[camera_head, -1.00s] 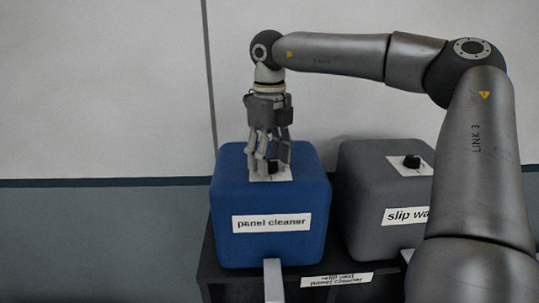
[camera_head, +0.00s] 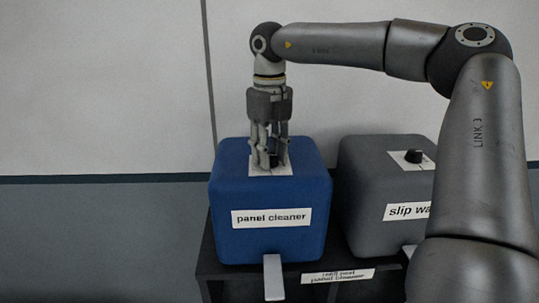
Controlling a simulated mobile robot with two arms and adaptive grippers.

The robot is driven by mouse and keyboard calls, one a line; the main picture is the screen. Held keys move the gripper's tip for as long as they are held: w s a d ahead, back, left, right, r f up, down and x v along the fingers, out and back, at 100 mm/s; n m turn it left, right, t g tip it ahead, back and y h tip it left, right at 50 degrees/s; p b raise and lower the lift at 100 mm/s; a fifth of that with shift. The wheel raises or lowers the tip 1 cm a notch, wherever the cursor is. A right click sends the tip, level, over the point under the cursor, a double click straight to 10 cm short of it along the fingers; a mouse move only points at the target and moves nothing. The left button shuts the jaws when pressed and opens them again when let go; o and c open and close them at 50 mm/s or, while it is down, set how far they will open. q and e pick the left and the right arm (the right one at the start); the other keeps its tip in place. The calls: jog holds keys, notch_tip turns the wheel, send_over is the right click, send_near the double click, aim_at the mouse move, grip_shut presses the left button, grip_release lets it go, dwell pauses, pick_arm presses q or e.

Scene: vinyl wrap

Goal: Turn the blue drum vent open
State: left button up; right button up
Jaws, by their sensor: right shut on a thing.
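The blue drum (camera_head: 270,240) is a rounded block labelled "panel cleaner" and stands on a dark stand. A white plate (camera_head: 286,171) lies on its top, with a small black vent knob (camera_head: 274,161) on it. My right gripper (camera_head: 270,160) points straight down over the plate. Its fingers are closed around the black knob and partly hide it, so the knob's angle is hard to read. My left gripper is not in view.
A grey drum (camera_head: 368,225) labelled "slip wa…" stands close on the right with its own black knob (camera_head: 413,157); my right arm partly covers it. The dark stand (camera_head: 232,270) carries a label (camera_head: 338,276). Pale spouts stick out in front. A panelled wall is behind.

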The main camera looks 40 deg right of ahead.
jog(key=m+b, duration=0.2)
jog(key=m, duration=0.2)
jog(key=m+b, duration=0.1)
jog(key=m, duration=0.2)
jog(key=shift+b, duration=0.3)
jog(key=m, duration=0.2)
jog(key=shift+m+b, duration=0.35)
jog(key=shift+m, duration=0.05)
jog(key=m, duration=0.6)
jog(key=o, duration=1.1)
jog(key=shift+c, duration=0.2)
jog(key=shift+r, duration=0.15)
notch_tip(320, 180, up, 12)
